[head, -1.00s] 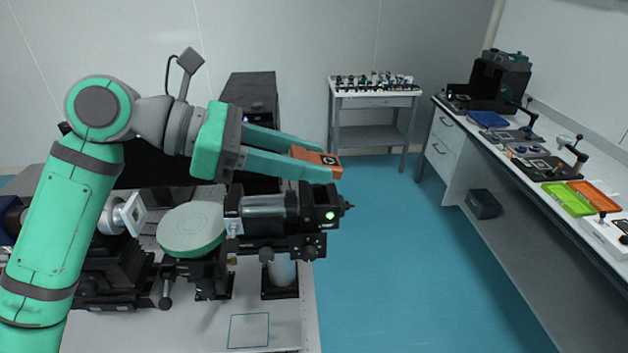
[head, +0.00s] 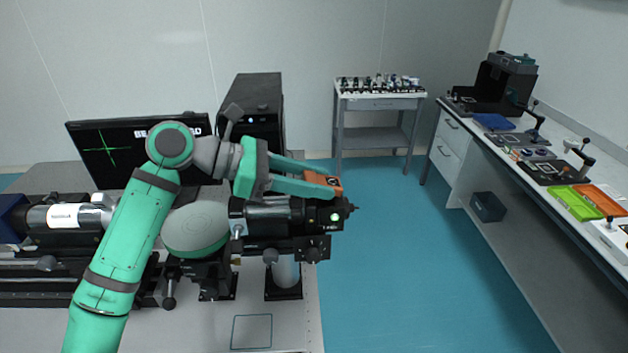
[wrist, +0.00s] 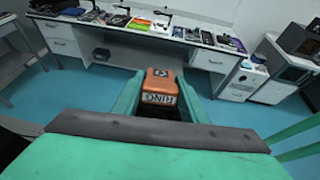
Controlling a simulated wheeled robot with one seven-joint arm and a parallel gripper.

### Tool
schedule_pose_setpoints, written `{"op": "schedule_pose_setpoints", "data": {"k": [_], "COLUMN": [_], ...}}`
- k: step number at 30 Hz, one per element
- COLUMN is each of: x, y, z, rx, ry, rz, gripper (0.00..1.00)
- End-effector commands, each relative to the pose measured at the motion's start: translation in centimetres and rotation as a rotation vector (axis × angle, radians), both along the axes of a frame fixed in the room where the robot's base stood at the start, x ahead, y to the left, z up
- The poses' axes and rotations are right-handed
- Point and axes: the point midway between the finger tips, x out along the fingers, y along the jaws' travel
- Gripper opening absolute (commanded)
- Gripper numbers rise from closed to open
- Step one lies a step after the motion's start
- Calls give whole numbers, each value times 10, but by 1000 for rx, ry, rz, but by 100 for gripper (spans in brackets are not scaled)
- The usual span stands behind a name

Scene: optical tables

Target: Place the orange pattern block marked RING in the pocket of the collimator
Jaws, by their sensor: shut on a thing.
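The orange block (head: 323,180) is held between the tips of my gripper (head: 318,185). In the head view the block is just above that right end. I cannot tell whether it touches, and the pocket itself is not clearly visible.
A monitor (head: 120,150) with a green cross and a black box (head: 252,115) stand behind. A side bench (head: 520,165) at right holds green (head: 573,203) and orange trays. Blue floor is free between.

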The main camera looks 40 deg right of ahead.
Motion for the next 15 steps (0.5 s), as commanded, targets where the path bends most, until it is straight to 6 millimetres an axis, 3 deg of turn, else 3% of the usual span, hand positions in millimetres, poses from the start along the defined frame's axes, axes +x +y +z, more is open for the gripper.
{"op": "schedule_pose_setpoints", "data": {"k": [14,15], "x": [0,0], "y": [0,0], "z": [-6,-6], "rx": [-1,0], "ry": [0,-1], "rz": [0,0], "gripper": [12,48]}}
